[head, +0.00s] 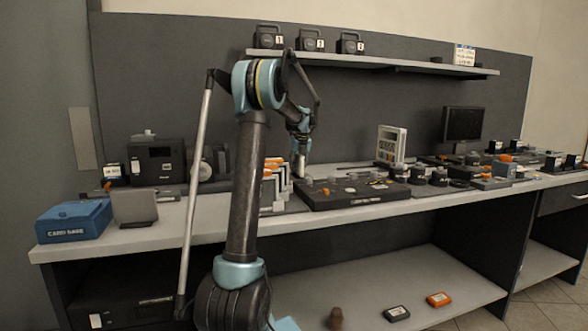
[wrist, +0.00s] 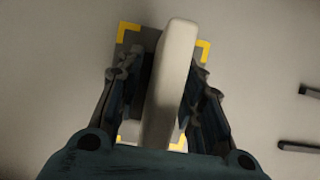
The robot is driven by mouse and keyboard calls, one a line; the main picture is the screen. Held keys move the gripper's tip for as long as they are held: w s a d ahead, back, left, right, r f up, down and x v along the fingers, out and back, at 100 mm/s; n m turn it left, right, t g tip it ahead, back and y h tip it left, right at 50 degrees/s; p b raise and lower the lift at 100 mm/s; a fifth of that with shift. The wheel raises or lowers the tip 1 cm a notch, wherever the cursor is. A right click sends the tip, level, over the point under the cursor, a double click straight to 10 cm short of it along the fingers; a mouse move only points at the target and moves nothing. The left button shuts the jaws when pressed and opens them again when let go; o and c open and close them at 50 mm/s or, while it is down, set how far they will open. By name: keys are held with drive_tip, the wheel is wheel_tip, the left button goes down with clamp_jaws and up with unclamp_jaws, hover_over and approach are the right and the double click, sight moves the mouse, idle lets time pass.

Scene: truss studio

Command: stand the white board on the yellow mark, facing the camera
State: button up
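The white board (wrist: 170,85) is between the two fingers of my gripper (wrist: 166,100) in the wrist view, seen nearly edge-on from above. The fingers are closed in on its two sides. Yellow corner pieces of the mark (wrist: 129,29) show around a grey patch beneath the board; part of the mark is hidden. I cannot tell whether the board's lower edge touches the surface. In the head view my gripper (head: 301,145) points down above the bench, with a small pale part of the board (head: 300,166) below it. The mark cannot be made out there.
A dark case (head: 350,192) lies just right of my gripper. Upright orange-and-white items (head: 275,180) stand close on its left. A blue box (head: 74,221) and a grey laptop-like item (head: 134,208) stand farther left. A shelf (head: 400,66) runs above the bench.

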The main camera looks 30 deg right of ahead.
sight(299, 154)
drive_tip(key=v, duration=1.2)
drive_tip(key=shift+s, duration=0.1)
